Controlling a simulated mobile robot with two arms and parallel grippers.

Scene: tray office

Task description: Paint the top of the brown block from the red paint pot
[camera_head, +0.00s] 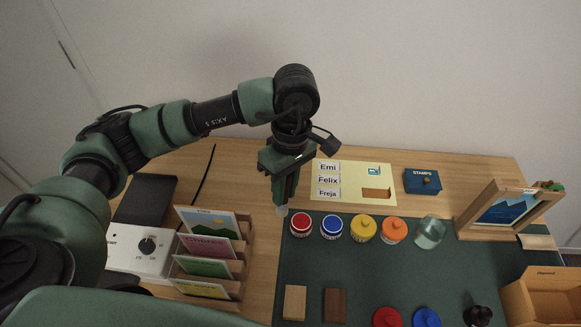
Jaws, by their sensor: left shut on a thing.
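The red paint pot (300,226) stands open at the back left of the dark green mat (382,270). The brown block (335,306) lies near the front of the mat, right of a lighter tan block (295,302). My left gripper (281,204) points down just left of and behind the red pot. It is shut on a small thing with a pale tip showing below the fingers. Most of that thing is hidden, so I cannot tell what it is. My right gripper is not in view.
Blue (332,228), yellow (364,229) and orange (394,230) pots and a glass jar (430,232) stand right of the red pot. A card rack (246,262) is at the left. Red (387,318) and blue (427,318) round things lie at the front. The mat's middle is clear.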

